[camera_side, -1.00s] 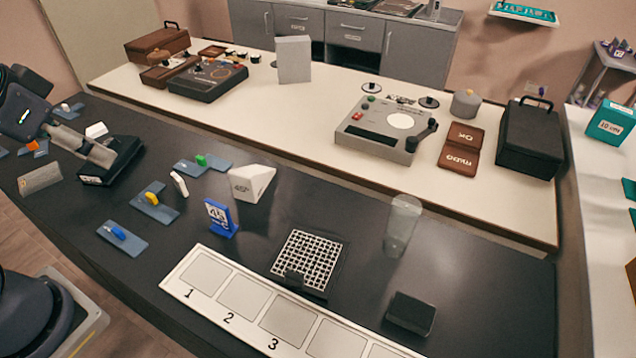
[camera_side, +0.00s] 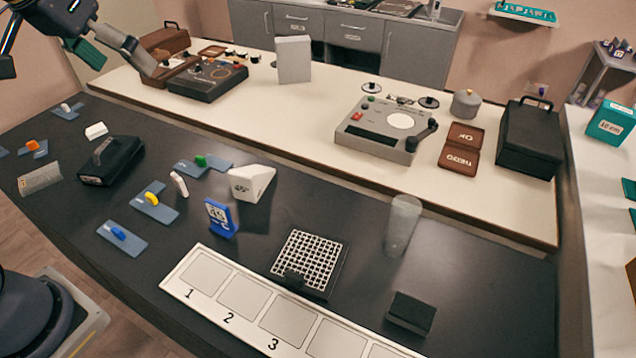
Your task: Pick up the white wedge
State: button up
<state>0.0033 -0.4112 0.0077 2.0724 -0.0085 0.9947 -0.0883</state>
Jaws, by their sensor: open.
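The white wedge (camera_side: 250,183) lies on the dark table, left of the middle in the side view, with a small printed label on its front face. It stands clear behind the blue sign marked 45 (camera_side: 220,217). My gripper (camera_side: 138,58) is at the upper left, raised above the far left of the dark table and well away from the wedge. It is open, and I see nothing held in it, though its fingertips are hard to make out.
Several blue-grey plates with coloured knobs (camera_side: 122,237) lie left of the wedge. A black handled case (camera_side: 112,162) and a small white block (camera_side: 96,131) are farther left.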

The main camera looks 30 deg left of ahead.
jog(key=w+f+g, duration=0.1)
jog(key=w, duration=0.8)
jog(key=g, duration=0.4)
send_over(250, 170)
notch_tip(250, 170, down, 17)
jog(key=shift+n+g, duration=0.3)
jog(key=f, duration=1)
jog(key=d+f, duration=0.1)
jog(key=f, duration=0.4)
jog(key=shift+s+f, duration=0.15)
jog(key=shift+s, duration=0.2)
jog(key=f, duration=0.4)
jog(key=a+f, duration=0.1)
jog(key=shift+w+f, duration=0.2)
jog(key=shift+f, duration=0.2)
jog(key=c, duration=1.3)
jog(key=shift+o, duration=0.2)
jog(key=shift+r, duration=0.15)
